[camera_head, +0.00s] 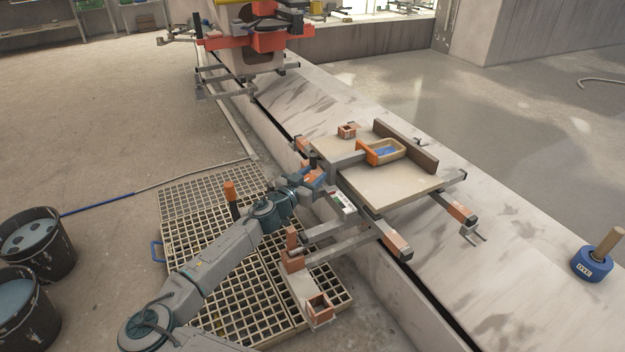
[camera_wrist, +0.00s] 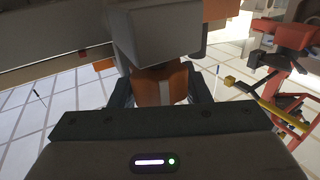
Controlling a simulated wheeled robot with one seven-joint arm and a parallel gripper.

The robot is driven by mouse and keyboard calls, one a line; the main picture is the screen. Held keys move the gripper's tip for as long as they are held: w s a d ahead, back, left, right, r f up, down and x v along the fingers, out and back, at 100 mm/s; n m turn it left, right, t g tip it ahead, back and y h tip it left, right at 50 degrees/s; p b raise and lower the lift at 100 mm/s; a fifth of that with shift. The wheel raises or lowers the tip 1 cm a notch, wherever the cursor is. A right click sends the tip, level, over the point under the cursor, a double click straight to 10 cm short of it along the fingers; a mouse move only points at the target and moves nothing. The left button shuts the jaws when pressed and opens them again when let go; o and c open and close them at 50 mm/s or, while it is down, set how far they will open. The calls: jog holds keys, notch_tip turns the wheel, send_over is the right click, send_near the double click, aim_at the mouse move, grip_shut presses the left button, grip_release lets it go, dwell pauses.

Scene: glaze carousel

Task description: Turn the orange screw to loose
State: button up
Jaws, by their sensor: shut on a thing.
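My gripper (camera_head: 316,177) is at the near side of the fixture on the long pale ledge. In the wrist view my gripper (camera_wrist: 160,88) has its dark fingers on both sides of an orange part, which I take to be the orange screw (camera_wrist: 158,84). The gripper is shut on it. A grey block (camera_wrist: 160,36) sits against its far end and hides part of it. In the head view the screw is too small and covered to make out clearly.
A pale board (camera_head: 395,190) carries a tan tray (camera_head: 388,151) with blue inside and an orange clamp. Orange-tipped grey bars (camera_head: 396,243) stick out around it. A blue weight with a wooden handle (camera_head: 592,262) stands right. Buckets (camera_head: 35,243) stand left, beside floor grating (camera_head: 190,215).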

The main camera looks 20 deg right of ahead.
jog(key=shift+w+n+t+y+b, duration=0.1)
jog(key=shift+n+t+y+b, duration=0.25)
jog(key=shift+n+t+y, duration=0.8)
jog(key=shift+a+t, duration=0.1)
jog(key=shift+t, duration=0.15)
jog(key=o, duration=1)
jog(key=shift+d+m+h, duration=0.2)
jog(key=shift+m+h, duration=0.05)
jog(key=shift+h, duration=0.1)
jog(key=shift+g, duration=0.5)
